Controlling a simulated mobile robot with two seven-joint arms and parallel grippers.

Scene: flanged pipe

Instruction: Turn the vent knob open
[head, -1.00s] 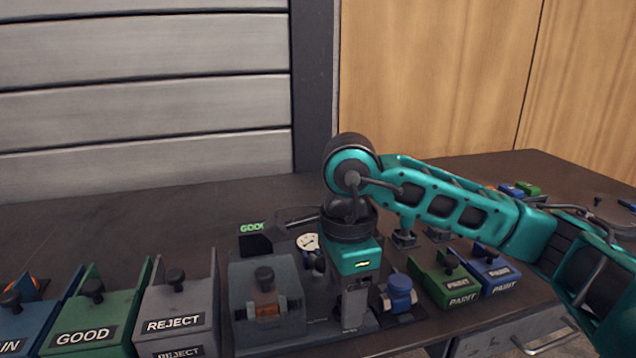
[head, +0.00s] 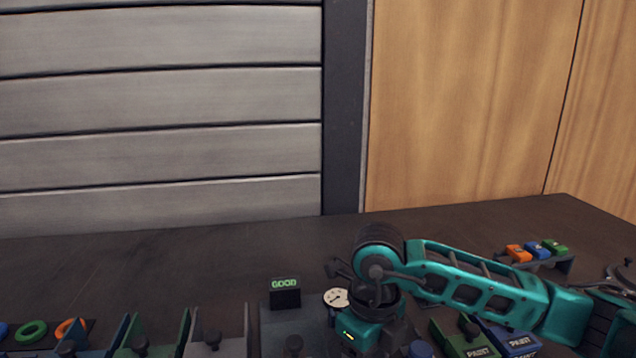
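My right arm (head: 480,285) comes in from the right, and its wrist is over the test station near the bottom of the head view. Its gripper fingers are hidden below the wrist and the picture's lower edge. A round white gauge (head: 337,299) shows just left of the wrist. A small black display (head: 285,292) reads GOOD in green, left of the gauge. The vent knob cannot be made out; the wrist or the lower edge may hide it. My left gripper is not in view.
Several bins with dark knobs line the bottom edge, including a grey one (head: 217,340) and a green PAINT bin (head: 466,340). Green (head: 32,331) and orange rings lie at far left. Coloured blocks (head: 538,249) sit on a rack at right. The table's back is clear.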

